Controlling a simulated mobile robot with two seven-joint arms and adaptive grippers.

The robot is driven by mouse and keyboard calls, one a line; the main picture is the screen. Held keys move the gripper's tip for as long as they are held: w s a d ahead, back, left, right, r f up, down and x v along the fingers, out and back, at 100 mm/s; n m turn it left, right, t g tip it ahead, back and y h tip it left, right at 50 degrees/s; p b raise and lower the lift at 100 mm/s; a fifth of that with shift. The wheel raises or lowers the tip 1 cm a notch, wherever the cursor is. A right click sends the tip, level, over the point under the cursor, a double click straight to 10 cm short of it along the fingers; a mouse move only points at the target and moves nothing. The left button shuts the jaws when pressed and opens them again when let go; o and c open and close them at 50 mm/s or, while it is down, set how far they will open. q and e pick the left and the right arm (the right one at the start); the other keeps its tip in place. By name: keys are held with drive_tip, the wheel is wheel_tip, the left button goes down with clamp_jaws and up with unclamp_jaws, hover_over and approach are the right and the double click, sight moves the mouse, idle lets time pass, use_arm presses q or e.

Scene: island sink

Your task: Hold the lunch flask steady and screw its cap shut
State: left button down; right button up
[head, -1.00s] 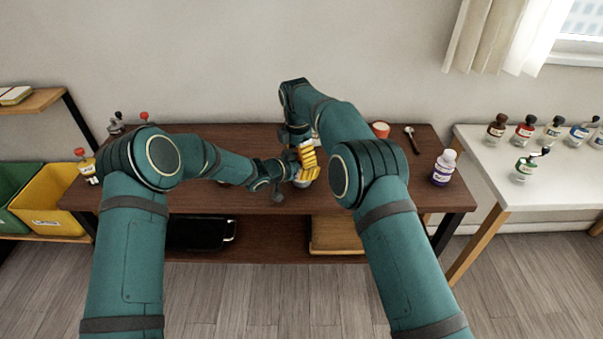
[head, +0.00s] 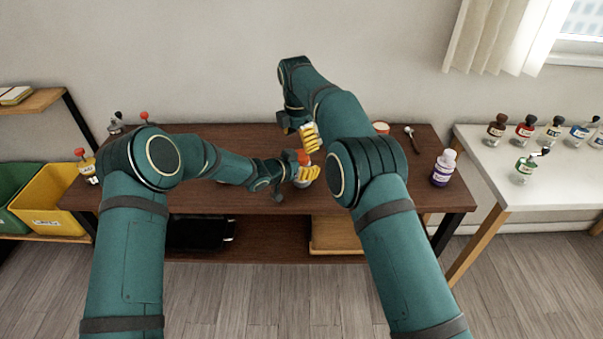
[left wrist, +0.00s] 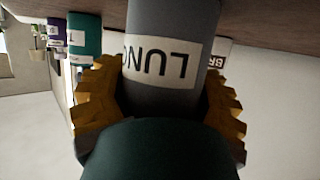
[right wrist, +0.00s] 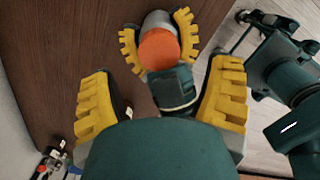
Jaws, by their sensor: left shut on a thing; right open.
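The grey lunch flask (left wrist: 170,30) stands on the dark brown table, its label upside down in the left wrist view. My left gripper (head: 307,174) is shut around its body. The orange cap (right wrist: 158,49) sits on top of the flask and also shows in the head view (head: 303,158). How tightly it is seated I cannot tell. My right gripper (head: 309,137) is open and empty above the cap. In the right wrist view its yellow fingers (right wrist: 163,72) are spread wide, with the cap beyond them. The flask is mostly hidden by my left gripper in the head view.
Several bottles stand on the white side table (head: 560,178).

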sight(300, 155)
drive_tip(key=shift+s+a+r+n, duration=0.1)
drive_tip(key=shift+a+r+n, duration=0.1)
drive_tip(key=shift+r+n, duration=1.05)
drive_tip(key=shift+w+d+f, duration=0.1)
drive_tip(key=shift+f, duration=1.9)
drive_tip(key=shift+w+d+f, duration=0.1)
drive_tip(key=shift+f, duration=1.85)
drive_tip(key=c, duration=1.3)
drive_tip(key=shift+m, duration=1.65)
